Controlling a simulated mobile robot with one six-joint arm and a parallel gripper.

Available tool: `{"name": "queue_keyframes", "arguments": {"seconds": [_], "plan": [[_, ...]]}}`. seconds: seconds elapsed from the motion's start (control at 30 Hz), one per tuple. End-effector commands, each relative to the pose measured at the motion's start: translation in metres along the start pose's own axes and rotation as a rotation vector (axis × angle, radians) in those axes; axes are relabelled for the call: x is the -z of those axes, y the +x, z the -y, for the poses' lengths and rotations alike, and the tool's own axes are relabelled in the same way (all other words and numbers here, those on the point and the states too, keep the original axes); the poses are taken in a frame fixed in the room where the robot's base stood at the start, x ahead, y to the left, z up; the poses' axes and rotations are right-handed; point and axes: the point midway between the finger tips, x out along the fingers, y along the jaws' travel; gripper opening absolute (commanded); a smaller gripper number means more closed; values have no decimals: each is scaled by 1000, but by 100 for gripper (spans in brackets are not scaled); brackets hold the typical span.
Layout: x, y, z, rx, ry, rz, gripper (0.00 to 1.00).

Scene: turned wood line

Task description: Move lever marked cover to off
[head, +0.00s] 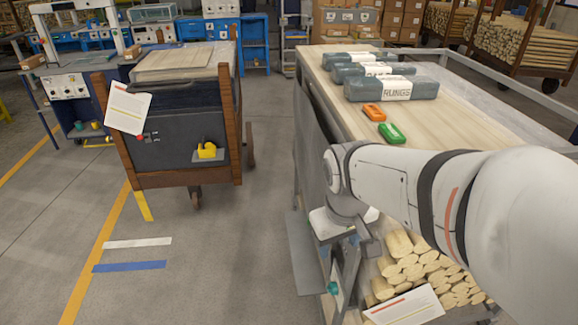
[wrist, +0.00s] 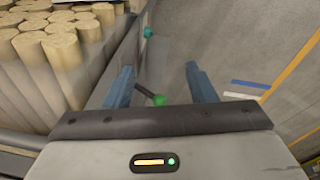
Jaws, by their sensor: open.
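In the wrist view my gripper (wrist: 160,66) is open, its two blue fingers apart. A green knob (wrist: 158,99) on a dark stem shows between the fingers, nearer the palm in the picture; I cannot tell whether a finger touches it. A teal knob (wrist: 148,32) shows beyond the fingertips. In the head view a teal knob (head: 332,288) is on the side of the cart, below my wrist. No "cover" or "off" marking is readable, so I cannot tell which knob is the cover lever. My fingers are not clear in the head view.
The bench cart (head: 460,118) holds wrapped rungs (head: 392,88), an orange item (head: 374,113) and a green item (head: 391,133). Cut dowels (head: 415,268) lie below. A dark wood-sided cart (head: 180,130) stands left, with clear floor between.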

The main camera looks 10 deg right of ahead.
Motion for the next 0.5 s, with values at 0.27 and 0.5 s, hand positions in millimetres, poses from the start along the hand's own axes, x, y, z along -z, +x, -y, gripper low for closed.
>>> {"name": "queue_keyframes", "arguments": {"seconds": [0.27, 0.5], "plan": [[87, 14, -6, -75, -511, 183, 51], [144, 50, 2, -109, -896, 318, 51]]}}
